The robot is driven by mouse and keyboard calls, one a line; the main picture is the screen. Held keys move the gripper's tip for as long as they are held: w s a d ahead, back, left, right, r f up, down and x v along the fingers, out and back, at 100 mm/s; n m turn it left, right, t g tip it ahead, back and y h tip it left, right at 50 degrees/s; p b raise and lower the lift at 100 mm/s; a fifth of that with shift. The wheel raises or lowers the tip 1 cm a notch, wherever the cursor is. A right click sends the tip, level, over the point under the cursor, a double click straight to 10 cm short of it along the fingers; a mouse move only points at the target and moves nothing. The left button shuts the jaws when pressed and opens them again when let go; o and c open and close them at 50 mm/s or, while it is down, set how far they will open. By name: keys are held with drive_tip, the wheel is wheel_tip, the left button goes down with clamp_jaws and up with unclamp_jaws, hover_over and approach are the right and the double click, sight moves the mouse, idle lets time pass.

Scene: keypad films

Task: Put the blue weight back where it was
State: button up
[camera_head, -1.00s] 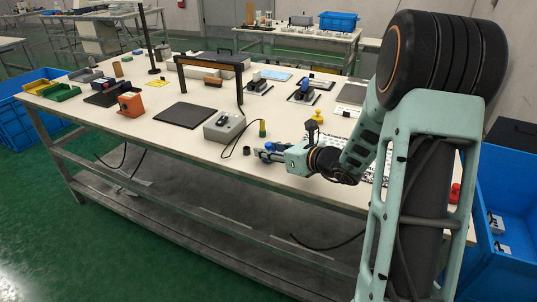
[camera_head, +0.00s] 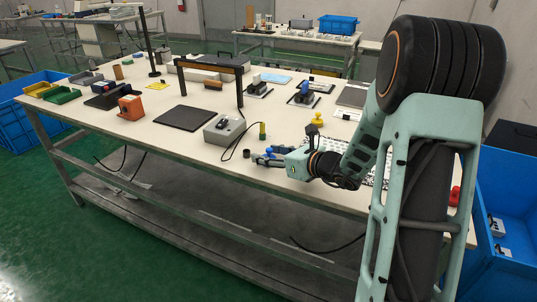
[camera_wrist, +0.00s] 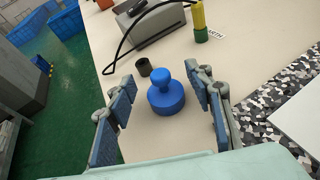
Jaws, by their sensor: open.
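The blue weight (camera_wrist: 167,96) stands upright on the pale tabletop, a round body with a knob on top. In the wrist view it is between the two blue-padded fingers of my gripper (camera_wrist: 165,105), with a gap on each side. My gripper is open and low over the front edge of the table. In the head view my gripper (camera_head: 264,157) points left, and the blue weight (camera_head: 270,151) shows small at its fingers, partly hidden.
A small dark cup (camera_wrist: 143,67) stands just beyond the weight. A grey box with a black cable (camera_head: 225,128) and a yellow-green cylinder (camera_head: 262,131) are behind. A yellow weight (camera_head: 317,119) stands to the right. A speckled mat (camera_wrist: 275,95) lies right of my gripper.

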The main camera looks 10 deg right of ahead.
drive_tip(key=p+v, duration=0.2)
drive_tip(key=v, duration=0.9)
drive_tip(key=shift+s+d+r, duration=0.15)
drive_tip(key=shift+s+r, duration=0.05)
drive_tip(key=shift+s, duration=0.15)
